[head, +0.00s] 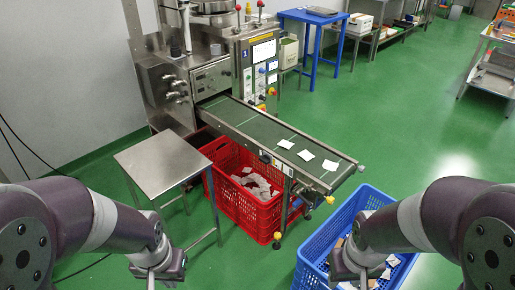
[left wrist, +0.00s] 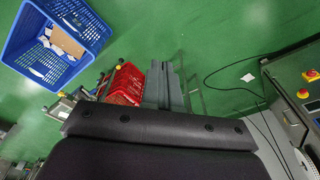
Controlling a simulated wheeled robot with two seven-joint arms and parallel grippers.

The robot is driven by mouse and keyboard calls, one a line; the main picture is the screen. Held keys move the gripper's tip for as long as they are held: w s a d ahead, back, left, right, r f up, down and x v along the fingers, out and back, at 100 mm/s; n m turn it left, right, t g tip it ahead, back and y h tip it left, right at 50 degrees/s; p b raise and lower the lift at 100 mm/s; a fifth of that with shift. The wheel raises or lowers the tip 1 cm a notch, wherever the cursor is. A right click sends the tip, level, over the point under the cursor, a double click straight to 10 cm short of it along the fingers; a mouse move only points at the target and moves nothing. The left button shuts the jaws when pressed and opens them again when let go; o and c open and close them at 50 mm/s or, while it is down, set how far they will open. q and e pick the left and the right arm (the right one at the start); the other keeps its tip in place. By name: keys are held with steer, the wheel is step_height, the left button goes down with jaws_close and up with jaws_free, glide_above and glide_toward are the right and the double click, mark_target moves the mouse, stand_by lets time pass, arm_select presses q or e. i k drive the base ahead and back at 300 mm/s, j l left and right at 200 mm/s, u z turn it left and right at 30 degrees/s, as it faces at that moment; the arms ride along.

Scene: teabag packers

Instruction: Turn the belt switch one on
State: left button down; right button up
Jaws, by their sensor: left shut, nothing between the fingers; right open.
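The packing machine (head: 190,80) stands at the back left with a green conveyor belt (head: 262,128) sloping toward the lower right. A front panel (head: 262,65) beside the belt carries labels and several coloured knobs. A small dark knob (head: 265,158) sits on the belt's near side rail. I cannot tell which of these is belt switch one, nor its setting. My left gripper (head: 152,274) is shut and empty at the lower left, apart from the machine. My right gripper (head: 363,277) is open and empty over the blue crate, at the lower right.
A steel table (head: 165,160) stands between my left arm and the machine. A red crate (head: 262,215) with white bags is under the belt. A blue crate (head: 312,260) is at the lower right; it also shows in the left wrist view (left wrist: 30,35). Green floor is free at right.

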mark_target(266, 159)
steer(key=i+j+z, duration=0.1)
steer(key=i, duration=0.45)
steer(key=i+j+z, duration=0.1)
steer(key=i+j, duration=0.15)
steer(key=i, duration=0.25)
steer(key=i+j+z, duration=0.1)
steer(key=i+j, duration=0.15)
steer(key=i, duration=0.3)
